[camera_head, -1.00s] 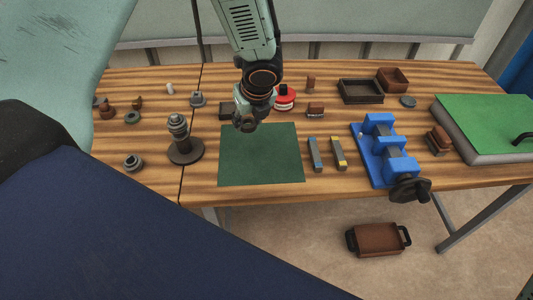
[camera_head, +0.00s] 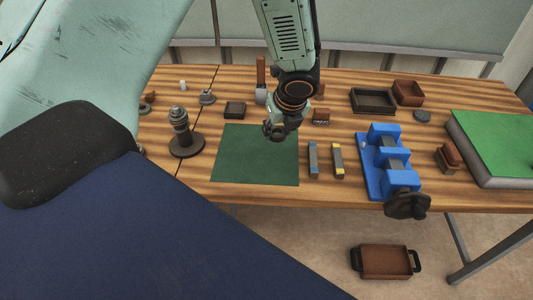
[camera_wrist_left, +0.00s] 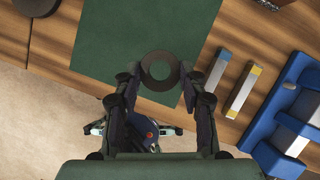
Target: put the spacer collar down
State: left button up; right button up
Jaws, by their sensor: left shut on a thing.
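The spacer collar is a dark grey ring (camera_wrist_left: 160,72) with green showing through its hole in the left wrist view. My left gripper (camera_wrist_left: 160,82) is shut on it, with a finger at each side. In the head view my left gripper (camera_head: 277,131) hangs over the upper right part of the green mat (camera_head: 250,165). The mat also shows in the left wrist view (camera_wrist_left: 100,40). The collar is hard to make out in the head view, and I cannot tell its height above the mat. My right gripper is in neither view.
A blue-tipped bar (camera_head: 313,160) and a yellow-tipped bar (camera_head: 338,162) lie right of the mat. Beyond them is the blue vise (camera_head: 378,170). A dark post on a round base (camera_head: 186,146) stands left. The mat's left and front parts are clear.

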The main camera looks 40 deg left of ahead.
pick_arm(q)
jog(key=b, duration=0.2)
send_over(274, 161)
jog(key=f, duration=0.3)
jog(key=s+f, duration=0.1)
jog(key=f, duration=0.1)
jog(key=shift+d, duration=0.3)
jog(key=shift+d+f, duration=0.1)
jog(key=shift+f, duration=0.3)
jog(key=shift+d+f, duration=0.15)
notch_tip(274, 161, down, 3)
jog(key=shift+w+f+b, duration=0.1)
jog(key=shift+f+b, duration=0.1)
jog(key=shift+b, duration=0.35)
jog(key=shift+a+f, duration=0.2)
jog(key=shift+f, duration=0.2)
jog(key=shift+d+r, duration=0.2)
jog(key=shift+d+f, duration=0.1)
jog(key=shift+f, duration=0.1)
jog(key=o, duration=0.9)
jog(key=shift+o, duration=1.4)
jog(key=shift+a+f, duration=0.1)
jog(key=shift+a, duration=0.1)
jog(key=shift+o, duration=0.5)
jog(key=shift+d, duration=0.15)
jog(key=shift+r, duration=0.2)
